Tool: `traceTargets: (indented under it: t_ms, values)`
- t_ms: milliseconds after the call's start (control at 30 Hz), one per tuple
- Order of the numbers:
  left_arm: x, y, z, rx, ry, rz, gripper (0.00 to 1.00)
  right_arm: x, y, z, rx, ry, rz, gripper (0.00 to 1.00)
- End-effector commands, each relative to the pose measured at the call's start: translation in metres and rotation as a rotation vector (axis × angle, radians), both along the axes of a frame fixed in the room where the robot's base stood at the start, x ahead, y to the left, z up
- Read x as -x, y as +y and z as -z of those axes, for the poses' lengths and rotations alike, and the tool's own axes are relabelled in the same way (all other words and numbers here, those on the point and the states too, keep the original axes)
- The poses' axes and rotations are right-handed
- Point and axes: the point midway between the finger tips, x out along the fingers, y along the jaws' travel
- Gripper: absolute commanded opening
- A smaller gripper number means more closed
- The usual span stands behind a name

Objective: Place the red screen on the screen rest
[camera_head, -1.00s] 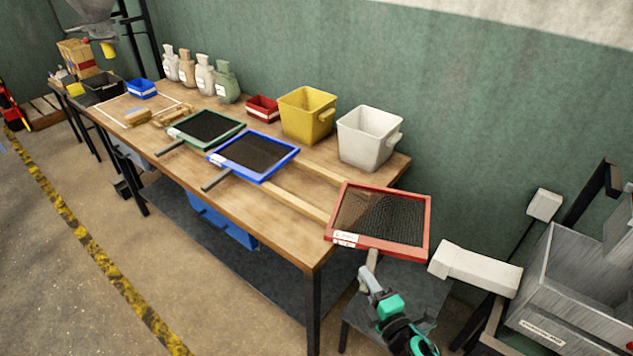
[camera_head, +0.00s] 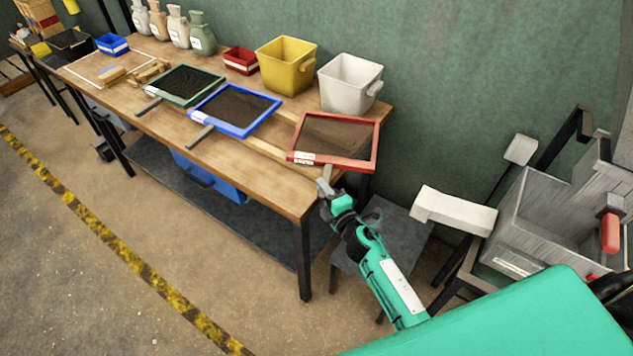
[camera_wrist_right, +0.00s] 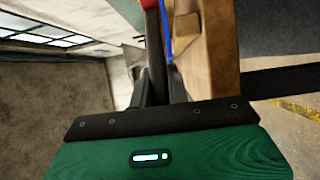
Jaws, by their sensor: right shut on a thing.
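The red screen (camera_head: 337,139), a framed dark mesh with a white label, is at the right end of the workbench. It sits over or on the end of the pale wooden rails (camera_head: 266,153) of the screen rest; contact cannot be told. My right gripper (camera_head: 325,192) is shut on its handle at the table's front right corner. My left gripper is not in view.
The blue screen (camera_head: 235,108) and green screen (camera_head: 186,84) lie left of the red one. A white bucket (camera_head: 347,85) and yellow bucket (camera_head: 286,66) stand behind. A grey metal machine (camera_head: 545,215) with a white arm is at right.

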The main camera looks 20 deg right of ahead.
Motion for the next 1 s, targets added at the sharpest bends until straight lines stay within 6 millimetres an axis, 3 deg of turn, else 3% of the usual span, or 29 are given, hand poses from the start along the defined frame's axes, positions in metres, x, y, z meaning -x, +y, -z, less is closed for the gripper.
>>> traceTargets:
  t_ms: [267,400,867,900,1000]
  values:
    - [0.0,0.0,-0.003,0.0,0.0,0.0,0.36,-0.04,0.008,-0.003,-0.001,-0.004,-0.001,0.0]
    - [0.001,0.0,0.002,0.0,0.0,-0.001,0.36,-0.039,0.008,0.012,-0.002,-0.002,0.0,0.0]
    - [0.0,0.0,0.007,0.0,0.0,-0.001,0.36,-0.039,0.007,0.018,0.002,-0.004,-0.001,0.0]
    - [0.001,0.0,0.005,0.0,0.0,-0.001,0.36,-0.038,0.007,0.018,0.001,0.0,0.0,0.25]
    - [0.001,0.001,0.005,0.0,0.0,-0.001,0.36,-0.038,0.007,0.017,0.001,0.0,0.0,0.39]
